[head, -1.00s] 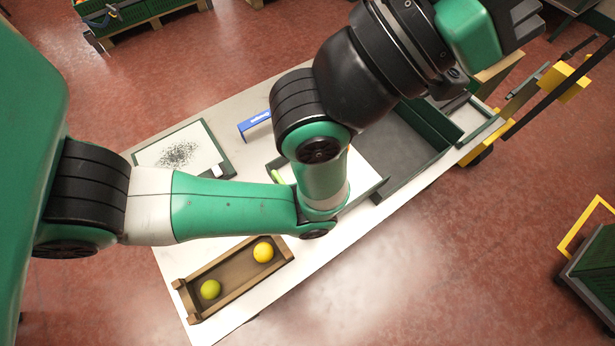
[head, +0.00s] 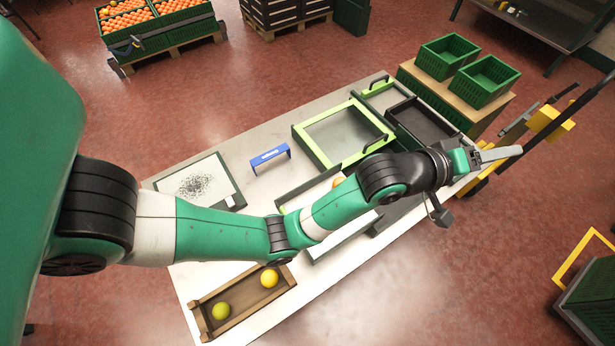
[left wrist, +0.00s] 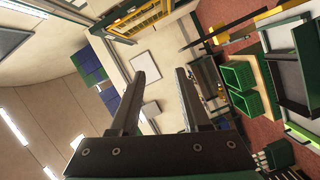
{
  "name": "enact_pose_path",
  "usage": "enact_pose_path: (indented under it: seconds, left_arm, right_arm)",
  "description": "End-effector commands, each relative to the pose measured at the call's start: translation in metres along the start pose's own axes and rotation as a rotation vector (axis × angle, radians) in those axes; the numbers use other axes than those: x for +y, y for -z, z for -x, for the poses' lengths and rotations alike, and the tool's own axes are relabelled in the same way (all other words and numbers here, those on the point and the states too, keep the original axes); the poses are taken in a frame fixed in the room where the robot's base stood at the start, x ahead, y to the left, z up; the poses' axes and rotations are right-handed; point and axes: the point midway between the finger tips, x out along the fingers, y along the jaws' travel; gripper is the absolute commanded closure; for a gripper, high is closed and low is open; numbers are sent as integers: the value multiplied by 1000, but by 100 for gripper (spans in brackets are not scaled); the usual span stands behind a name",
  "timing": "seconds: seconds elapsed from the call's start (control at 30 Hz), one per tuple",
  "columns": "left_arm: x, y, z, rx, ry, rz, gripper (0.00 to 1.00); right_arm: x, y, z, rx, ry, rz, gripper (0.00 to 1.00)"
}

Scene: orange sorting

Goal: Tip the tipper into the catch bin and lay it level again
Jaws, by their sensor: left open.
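A shallow tray with a lime-green frame and grey floor (head: 312,157) lies on the table; it looks like the tipper and appears level. A dark handle is by its right corner. A dark open bin (head: 420,122) sits right beside it, perhaps the catch bin; my left arm covers part of that area. My left gripper (head: 505,155) is beyond the table's right end in the head view, away from both. It is open and empty; its two fingers stand apart in the left wrist view (left wrist: 162,78). My right gripper is not in view.
A wooden trough (head: 236,308) holds two yellowish fruits at the front. A blue bracket (head: 270,157) and a speckled board (head: 195,187) are on the table. Two green crates (head: 448,57) stand behind its right end. A yellow-and-black frame (head: 555,120) is near my gripper.

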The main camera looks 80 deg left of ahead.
Motion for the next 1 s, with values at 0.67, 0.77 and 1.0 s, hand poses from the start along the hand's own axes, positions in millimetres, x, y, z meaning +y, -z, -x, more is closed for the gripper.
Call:
enact_pose_path:
  seconds: [0.67,0.77,1.0]
  left_arm:
    - [-222,-12,343,-9,1290,522,53]
    - [-211,-10,368,2,1327,543,53]
    - [-211,-7,371,13,1331,554,53]
  right_arm:
    - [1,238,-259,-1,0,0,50]
    - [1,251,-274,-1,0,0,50]
    - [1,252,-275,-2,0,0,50]
